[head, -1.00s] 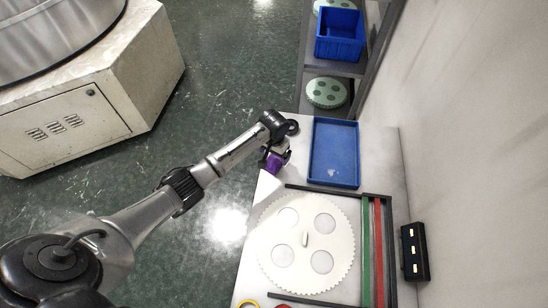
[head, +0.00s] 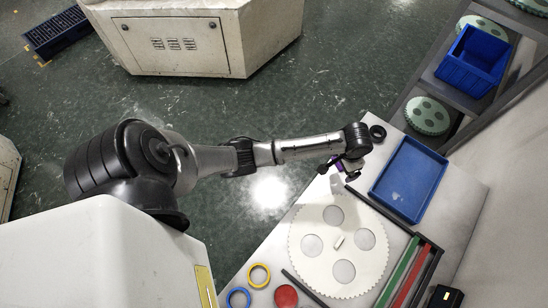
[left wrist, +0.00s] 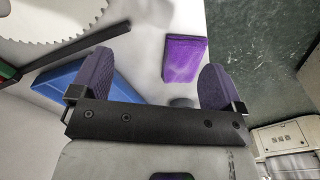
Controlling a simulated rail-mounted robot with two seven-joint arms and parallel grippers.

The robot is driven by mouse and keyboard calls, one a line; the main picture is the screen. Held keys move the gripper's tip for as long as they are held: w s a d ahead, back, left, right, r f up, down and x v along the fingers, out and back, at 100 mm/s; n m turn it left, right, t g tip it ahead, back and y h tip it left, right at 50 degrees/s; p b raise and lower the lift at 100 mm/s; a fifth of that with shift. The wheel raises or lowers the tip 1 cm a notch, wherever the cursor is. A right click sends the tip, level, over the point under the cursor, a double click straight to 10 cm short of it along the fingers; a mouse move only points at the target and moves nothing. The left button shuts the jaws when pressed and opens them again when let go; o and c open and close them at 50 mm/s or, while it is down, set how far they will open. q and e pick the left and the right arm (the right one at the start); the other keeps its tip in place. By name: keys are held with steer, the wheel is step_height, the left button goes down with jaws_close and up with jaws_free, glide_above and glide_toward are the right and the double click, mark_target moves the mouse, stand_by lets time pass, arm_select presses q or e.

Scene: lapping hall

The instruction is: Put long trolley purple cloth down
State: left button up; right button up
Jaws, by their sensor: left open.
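The purple cloth (left wrist: 185,58) looks like a folded rectangular pad. In the left wrist view it lies on the pale top of the long trolley (head: 455,200), near the edge above the green floor. A small part of the cloth (head: 336,160) shows in the head view, mostly hidden by my left gripper (head: 341,170). My left gripper (left wrist: 157,65) is open, its two dark fingers wide apart on either side of the cloth, with space visible between fingers and cloth. My right gripper is not in view.
A blue tray (head: 433,159) and a large white toothed disc (head: 323,222) lie close to the gripper. Red and green strips, a dark bar (left wrist: 78,42) and coloured rings (head: 260,275) are nearby. A shelf with a blue bin (head: 473,62) stands behind.

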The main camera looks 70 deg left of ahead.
arm_select(q)
steer(key=shift+m+t+h, duration=0.3)
steer(key=shift+m+t, duration=0.4)
steer(key=shift+m, duration=0.2)
steer(key=s+d+f, duration=0.1)
steer(key=s+d, duration=0.1)
steer(key=s, duration=0.2)
steer(key=s+d+f, duration=0.1)
steer(key=s+d, duration=0.1)
steer(key=s, duration=0.3)
steer(key=s+d+f, duration=0.1)
steer(key=s+d, duration=0.2)
steer(key=s, duration=0.1)
steer(key=shift+s, duration=0.35)
steer(key=shift+t, duration=0.3)
steer(key=s, duration=0.2)
steer(key=s+d+r, duration=0.1)
steer(key=s, duration=0.3)
steer(key=shift+s+d+r, duration=0.15)
steer(key=shift+s+d, duration=0.05)
steer(key=shift+s, duration=0.1)
steer(key=s+r+t, duration=0.1)
steer(key=s+r, duration=0.3)
steer(key=s, duration=0.3)
steer(key=shift+s+r, duration=0.15)
steer(key=shift+s, duration=0.15)
steer(key=shift+a, duration=0.1)
